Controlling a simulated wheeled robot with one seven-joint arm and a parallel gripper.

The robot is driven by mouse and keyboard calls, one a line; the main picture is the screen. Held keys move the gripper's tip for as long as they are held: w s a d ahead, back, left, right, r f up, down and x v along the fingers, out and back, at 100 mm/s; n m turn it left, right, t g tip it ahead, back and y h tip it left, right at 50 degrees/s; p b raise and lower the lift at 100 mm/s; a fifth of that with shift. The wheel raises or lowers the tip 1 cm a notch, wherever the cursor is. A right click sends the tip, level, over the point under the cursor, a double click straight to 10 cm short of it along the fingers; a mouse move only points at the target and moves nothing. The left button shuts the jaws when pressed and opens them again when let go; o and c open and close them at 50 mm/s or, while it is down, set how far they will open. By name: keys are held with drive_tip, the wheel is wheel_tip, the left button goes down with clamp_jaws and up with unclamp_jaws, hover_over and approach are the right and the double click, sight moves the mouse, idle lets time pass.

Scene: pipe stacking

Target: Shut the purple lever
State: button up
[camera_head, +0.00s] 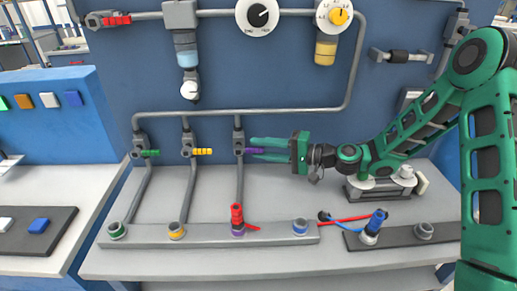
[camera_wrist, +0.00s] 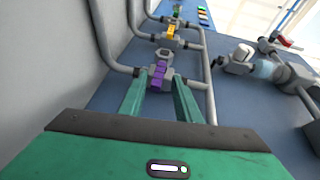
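The purple lever (camera_head: 254,151) sits on the valve of the right-hand vertical pipe, on the blue wall panel. It points to the right in the head view, like the green lever (camera_head: 150,153) and yellow lever (camera_head: 203,151) beside it. My gripper (camera_head: 252,148) reaches in from the right, with one finger above and one below the purple lever. In the wrist view the purple lever (camera_wrist: 159,75) shows between the fingertips of my gripper (camera_wrist: 160,88), with visible gaps on both sides. The gripper is open; I cannot tell whether either finger touches the lever.
A grey pipe (camera_head: 290,111) runs above the valves. A red connector (camera_head: 237,215) stands on the socket rail (camera_head: 270,233) below. The bench has free room between rail and wall.

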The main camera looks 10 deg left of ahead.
drive_tip(key=v, duration=1)
drive_tip(key=shift+d, duration=0.35)
drive_tip(key=shift+s, duration=0.1)
